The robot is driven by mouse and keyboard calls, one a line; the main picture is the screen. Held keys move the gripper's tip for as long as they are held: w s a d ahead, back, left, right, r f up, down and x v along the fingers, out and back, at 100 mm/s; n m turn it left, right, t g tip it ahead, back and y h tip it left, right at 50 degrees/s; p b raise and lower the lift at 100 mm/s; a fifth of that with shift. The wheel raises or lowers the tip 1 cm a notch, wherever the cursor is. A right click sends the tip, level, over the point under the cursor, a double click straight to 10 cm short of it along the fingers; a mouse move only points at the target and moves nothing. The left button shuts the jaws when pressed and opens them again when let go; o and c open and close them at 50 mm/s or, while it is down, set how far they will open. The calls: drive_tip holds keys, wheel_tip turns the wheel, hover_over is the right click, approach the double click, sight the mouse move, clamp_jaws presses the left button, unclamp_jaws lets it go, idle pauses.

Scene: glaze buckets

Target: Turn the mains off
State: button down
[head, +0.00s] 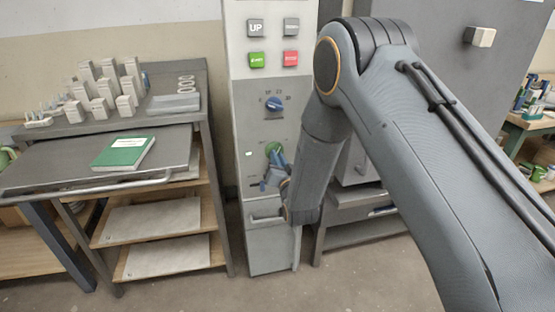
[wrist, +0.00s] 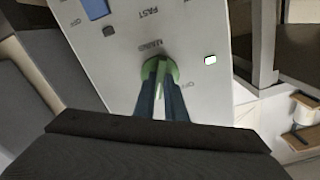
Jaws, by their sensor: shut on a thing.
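The green mains knob (head: 274,149) is on the front of the grey control column (head: 258,215), below a blue knob. It also shows in the wrist view (wrist: 160,67), beside upside-down lettering that reads MAINS. My gripper (head: 274,164) is at the knob, and its two fingers (wrist: 161,92) are shut on the knob's raised grip. The grip lies between the fingers, which hide part of it. An OFF mark is on the panel to the right of the knob in the wrist view. A small lamp (wrist: 210,60) near the knob is lit whitish.
Above are a blue knob (head: 274,104), a green button (head: 257,60), a red button (head: 290,58) and an UP button (head: 256,28). A handle bar (head: 266,218) is lower on the column. A shelf bench with a green book (head: 124,151) stands left. A dark cabinet (head: 450,80) stands right.

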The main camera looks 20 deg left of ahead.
drive_tip(key=n, duration=1.3)
drive_tip(key=shift+n+b, duration=0.35)
drive_tip(key=shift+n, duration=0.05)
idle(0.4)
drive_tip(key=c, duration=1.8)
unclamp_jaws()
drive_tip(key=v, duration=0.8)
drive_tip(key=shift+w, duration=0.1)
